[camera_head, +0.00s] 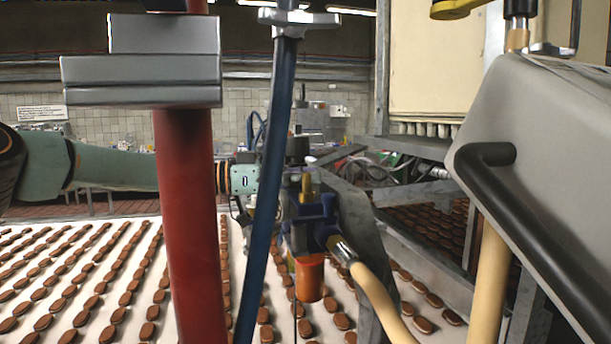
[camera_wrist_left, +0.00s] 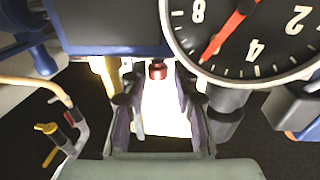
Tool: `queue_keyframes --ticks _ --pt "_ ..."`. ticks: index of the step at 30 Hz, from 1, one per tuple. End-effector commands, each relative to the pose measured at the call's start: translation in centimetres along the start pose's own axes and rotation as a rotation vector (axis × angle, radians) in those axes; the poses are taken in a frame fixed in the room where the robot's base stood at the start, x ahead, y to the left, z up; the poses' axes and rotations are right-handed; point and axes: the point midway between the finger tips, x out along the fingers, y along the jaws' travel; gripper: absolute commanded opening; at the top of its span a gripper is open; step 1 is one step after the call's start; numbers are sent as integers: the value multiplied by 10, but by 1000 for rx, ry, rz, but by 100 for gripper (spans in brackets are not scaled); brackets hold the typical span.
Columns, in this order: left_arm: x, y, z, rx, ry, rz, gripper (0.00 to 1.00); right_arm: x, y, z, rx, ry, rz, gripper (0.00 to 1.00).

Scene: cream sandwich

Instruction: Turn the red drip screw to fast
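The red drip screw (camera_wrist_left: 157,70) shows in the left wrist view as a small red knob below a dark, blue-edged block. My left gripper (camera_wrist_left: 157,88) faces it with its two fingers apart, one on each side. The knob shows in the gap, and I see no finger touching it. In the head view my left arm comes in from the left behind a red pipe. My left gripper (camera_head: 288,182) is mostly hidden there by a blue hose and the valve assembly. I cannot pick out the screw in the head view. My right gripper is not in view.
A round gauge (camera_wrist_left: 245,35) with a red needle sits close at the upper right of the wrist view. In the head view a red pipe (camera_head: 190,220) and blue hose (camera_head: 268,190) stand in front. Rows of brown biscuits cover a white conveyor (camera_head: 120,335).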

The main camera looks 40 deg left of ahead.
Motion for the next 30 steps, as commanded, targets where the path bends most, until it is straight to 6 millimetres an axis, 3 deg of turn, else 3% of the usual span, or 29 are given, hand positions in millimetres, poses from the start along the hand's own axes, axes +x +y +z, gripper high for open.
queue_keyframes --ticks 11,30 --pt "1 0 0 0 0 1 0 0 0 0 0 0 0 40" --pt "2 3 -1 -2 2 -127 0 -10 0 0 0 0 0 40"
